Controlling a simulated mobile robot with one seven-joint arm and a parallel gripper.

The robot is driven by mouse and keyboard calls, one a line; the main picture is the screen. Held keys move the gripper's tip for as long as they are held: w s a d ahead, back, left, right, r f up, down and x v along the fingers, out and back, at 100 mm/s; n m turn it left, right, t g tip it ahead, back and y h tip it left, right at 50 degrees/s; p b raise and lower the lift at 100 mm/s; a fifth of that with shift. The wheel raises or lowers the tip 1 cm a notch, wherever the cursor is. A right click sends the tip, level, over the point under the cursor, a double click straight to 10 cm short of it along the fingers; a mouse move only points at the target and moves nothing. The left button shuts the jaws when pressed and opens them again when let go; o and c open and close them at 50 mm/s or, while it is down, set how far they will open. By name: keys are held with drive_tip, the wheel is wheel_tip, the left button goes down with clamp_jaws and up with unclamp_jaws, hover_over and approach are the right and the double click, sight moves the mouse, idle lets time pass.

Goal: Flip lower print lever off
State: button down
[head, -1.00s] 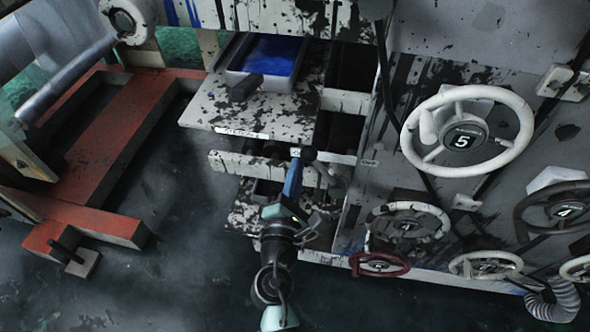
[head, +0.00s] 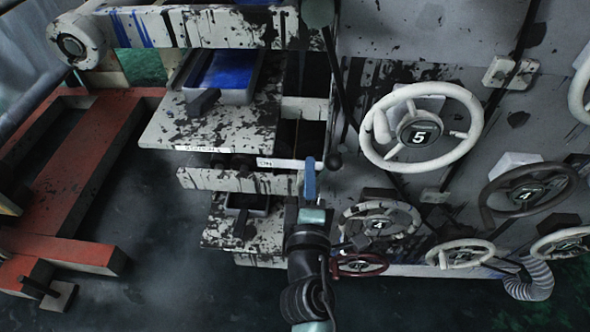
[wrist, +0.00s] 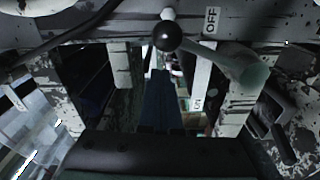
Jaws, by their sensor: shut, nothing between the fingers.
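The lower print lever has a round black knob (head: 335,160) at the right end of a white label strip (head: 280,163). In the wrist view the knob (wrist: 168,36) is near the top centre, with a pale greenish arm (wrist: 235,66) running right from it. The strip there reads OFF (wrist: 211,20) at its top and seems to read ON lower down. My gripper (head: 310,165) is shut and empty, with its blue fingertip just left of the knob across a small gap. In the wrist view the dark blue fingers (wrist: 160,105) point toward the knob from below.
A paint-spattered shelf with a blue tray (head: 222,75) stands above left of the gripper. Several handwheels, including white wheel 5 (head: 420,127), crowd the panel to the right. A red frame (head: 75,180) lies at left, with open dark floor before it.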

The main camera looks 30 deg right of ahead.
drive_tip(key=shift+s+d+f+m, duration=0.15)
drive_tip(key=shift+s+d+m, duration=0.45)
drive_tip(key=shift+d+m, duration=0.4)
